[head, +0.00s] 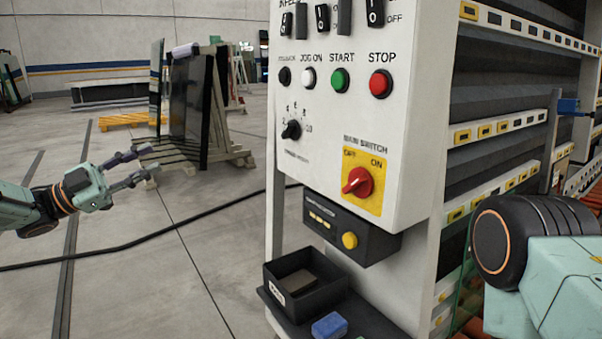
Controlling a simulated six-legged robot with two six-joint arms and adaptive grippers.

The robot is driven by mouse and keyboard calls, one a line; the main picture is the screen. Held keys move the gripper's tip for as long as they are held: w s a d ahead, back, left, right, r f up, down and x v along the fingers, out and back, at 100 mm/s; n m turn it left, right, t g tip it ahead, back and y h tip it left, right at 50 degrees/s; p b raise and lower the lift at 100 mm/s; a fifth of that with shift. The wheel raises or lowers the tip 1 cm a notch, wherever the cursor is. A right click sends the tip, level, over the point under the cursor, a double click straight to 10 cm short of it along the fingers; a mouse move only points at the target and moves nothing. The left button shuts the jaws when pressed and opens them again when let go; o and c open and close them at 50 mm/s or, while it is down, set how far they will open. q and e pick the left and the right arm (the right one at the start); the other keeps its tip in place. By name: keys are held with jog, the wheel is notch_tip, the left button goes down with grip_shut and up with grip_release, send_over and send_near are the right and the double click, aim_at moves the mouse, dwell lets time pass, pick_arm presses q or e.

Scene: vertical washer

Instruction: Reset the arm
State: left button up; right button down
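My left gripper (146,162) hangs in the air at the left, its two dark fingers spread apart with nothing between them. It is well left of the control panel (415,110) and touches nothing. My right arm shows only in part at the lower right; its gripper is out of view. The panel has a red main switch knob (357,182) on a yellow plate, a green START button (340,81), a red STOP button (381,83) and a black dial (291,130). I cannot tell surely which mark the red knob points to.
A black box (300,310) and a blue block (329,326) sit on a shelf below the panel. The washer's racks (500,125) rise at the right. A glass rack (195,110) stands far back left. A black cable (150,235) crosses the floor.

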pick_arm(q)
jog(key=w+d+f+n+t+y, duration=0.1)
jog(key=w+f+n+t+y, duration=0.1)
jog(key=f+n+t+y, duration=0.35)
jog(key=w+f+n+t+y, duration=0.2)
jog(key=f+n+y, duration=0.4)
jog(key=f+n, duration=0.4)
jog(key=s+d+f+n+g+y, duration=0.25)
jog(key=s+f, duration=0.35)
jog(key=f, duration=0.3)
jog(key=s+d+f+n+g+y, duration=0.1)
jog(key=s+f+g+y, duration=0.3)
jog(key=f, duration=0.6)
jog(key=s+d+f+n+g, duration=0.1)
jog(key=s+d+f+g, duration=0.3)
jog(key=s, duration=0.6)
jog(key=s+a+f+n+g, duration=0.1)
jog(key=s+f+g, duration=0.1)
jog(key=s+f, duration=0.6)
jog(key=s+d+g, duration=0.1)
jog(key=s+g, duration=0.4)
jog(key=s, duration=1.8)
jog(key=shift+y, duration=0.4)
